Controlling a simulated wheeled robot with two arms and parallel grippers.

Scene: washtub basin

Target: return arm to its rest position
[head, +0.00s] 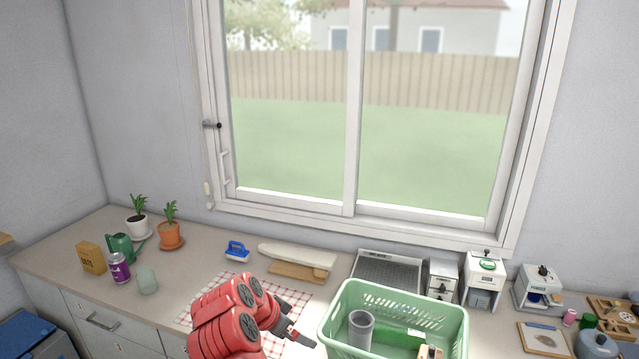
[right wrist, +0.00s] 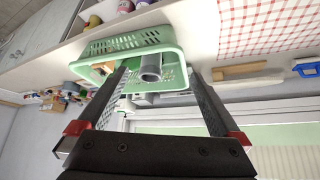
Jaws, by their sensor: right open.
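My right gripper (right wrist: 158,70) is open in the right wrist view. Its two dark fingers are spread apart with nothing held between them. Beyond the fingers is the green basket (right wrist: 158,37), with a grey tube (right wrist: 151,68) inside it. The basket (head: 340,302) and the grey tube (head: 360,332) also show there.
A red checkered cloth (head: 200,304) lies left of the basket. Behind are an ironing-board-shaped piece (head: 297,254), a blue brush (head: 237,251) and a dish rack (head: 388,272). Potted plants (head: 170,234) stand at left. White appliances (head: 485,277) stand at right. The window is behind the counter.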

